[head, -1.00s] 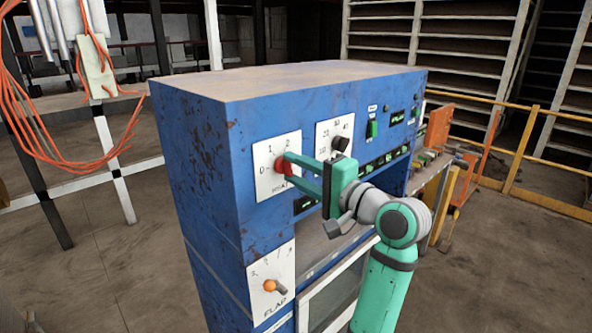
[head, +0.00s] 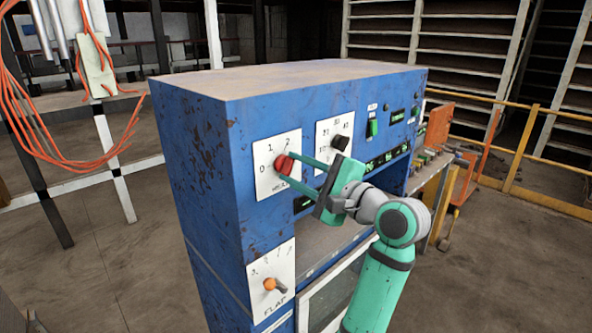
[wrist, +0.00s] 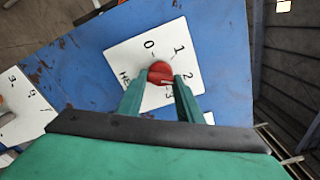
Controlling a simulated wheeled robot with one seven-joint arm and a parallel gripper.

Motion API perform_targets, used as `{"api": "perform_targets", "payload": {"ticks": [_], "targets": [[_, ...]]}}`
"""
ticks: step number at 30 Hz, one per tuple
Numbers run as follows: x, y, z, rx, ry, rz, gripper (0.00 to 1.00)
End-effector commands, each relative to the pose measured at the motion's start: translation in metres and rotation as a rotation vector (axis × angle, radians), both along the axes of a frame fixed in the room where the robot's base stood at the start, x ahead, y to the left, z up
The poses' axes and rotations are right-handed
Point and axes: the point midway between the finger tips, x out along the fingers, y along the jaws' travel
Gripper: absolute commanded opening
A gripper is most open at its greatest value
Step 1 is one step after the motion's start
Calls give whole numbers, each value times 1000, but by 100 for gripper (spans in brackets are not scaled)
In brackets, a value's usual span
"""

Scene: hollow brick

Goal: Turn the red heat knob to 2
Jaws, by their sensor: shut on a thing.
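The red heat knob (head: 283,164) sits on a white dial plate (head: 262,183) on the front of the blue cabinet. My gripper (head: 289,168) is shut on the knob, one green finger on each side. The wrist view also shows the knob (wrist: 160,72) between the fingers, with 0, 1, 2 and 3 around it. A pale mark shows at the knob's lower edge, near the 2-to-3 side. I cannot tell for sure which number the knob points to, as the fingers cover part of it.
An orange-tipped flap lever (head: 270,284) is below. A green switch (head: 372,128) is farther right. Orange cables (head: 30,110) hang at the left, clear of the arm.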

Motion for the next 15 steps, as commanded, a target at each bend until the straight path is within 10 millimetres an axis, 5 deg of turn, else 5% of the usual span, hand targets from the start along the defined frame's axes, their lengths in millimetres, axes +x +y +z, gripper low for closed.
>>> {"api": "perform_targets", "payload": {"ticks": [11,12,15], "targets": [[0,-1,-1,1,5,-1,10],[0,-1,-1,1,5,-1,40],[0,-1,-1,1,4,0,52]]}}
